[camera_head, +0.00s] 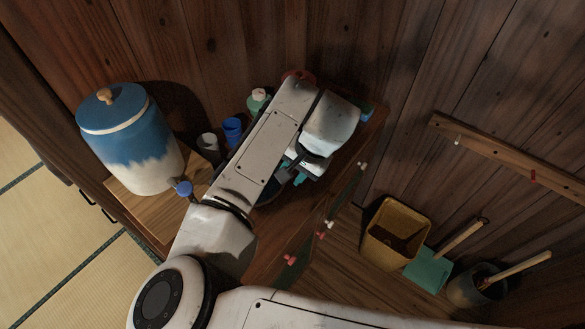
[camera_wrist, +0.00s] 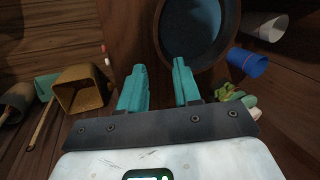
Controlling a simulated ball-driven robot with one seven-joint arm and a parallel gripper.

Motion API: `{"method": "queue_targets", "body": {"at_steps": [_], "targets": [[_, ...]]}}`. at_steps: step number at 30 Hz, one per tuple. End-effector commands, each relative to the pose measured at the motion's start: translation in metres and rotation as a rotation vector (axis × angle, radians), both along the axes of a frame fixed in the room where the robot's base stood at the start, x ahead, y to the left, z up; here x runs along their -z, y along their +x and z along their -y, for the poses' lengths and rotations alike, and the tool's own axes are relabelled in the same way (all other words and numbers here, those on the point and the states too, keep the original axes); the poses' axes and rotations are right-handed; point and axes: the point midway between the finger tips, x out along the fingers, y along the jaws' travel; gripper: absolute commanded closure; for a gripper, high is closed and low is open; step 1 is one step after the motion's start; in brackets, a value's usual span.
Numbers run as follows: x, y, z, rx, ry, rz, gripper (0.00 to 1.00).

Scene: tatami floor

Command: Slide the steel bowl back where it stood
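The round bowl (camera_wrist: 195,28) shows in the wrist view at the top right of centre, with a dark blue-grey inside and a dark rim. In the head view only a dark sliver of it (camera_head: 268,193) shows beside my arm, which hides the rest. It sits on the wooden cabinet top (camera_head: 146,203). My gripper (camera_wrist: 159,66) has teal fingers spread apart, with nothing clearly held between them. The right finger overlaps the bowl's near rim in the wrist view; I cannot tell whether it touches. In the head view my gripper (camera_head: 291,176) is over the cabinet's right part.
A blue-and-white jar (camera_head: 130,140) with a spout stands at the left. A yellow bin (camera_head: 395,233), teal dustpan (camera_head: 428,268) and bucket (camera_head: 475,287) are on the floor.

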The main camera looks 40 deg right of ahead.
Motion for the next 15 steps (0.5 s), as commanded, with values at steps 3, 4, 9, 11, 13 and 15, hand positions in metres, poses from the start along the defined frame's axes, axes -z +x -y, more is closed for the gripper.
{"method": "queue_targets", "body": {"at_steps": [3,4,9,11,13,15], "targets": [[0.0,0.0,0.0,-0.001,-0.002,0.0,0.67],[0.001,0.0,0.0,-0.001,-0.002,0.0,0.67],[0.012,0.004,-0.001,-0.002,-0.002,-0.002,0.67],[0.02,0.007,-0.003,-0.003,-0.002,-0.002,0.67],[0.031,0.01,-0.005,-0.003,-0.002,-0.003,0.67],[0.042,0.014,-0.007,-0.003,-0.002,-0.003,0.67]]}}
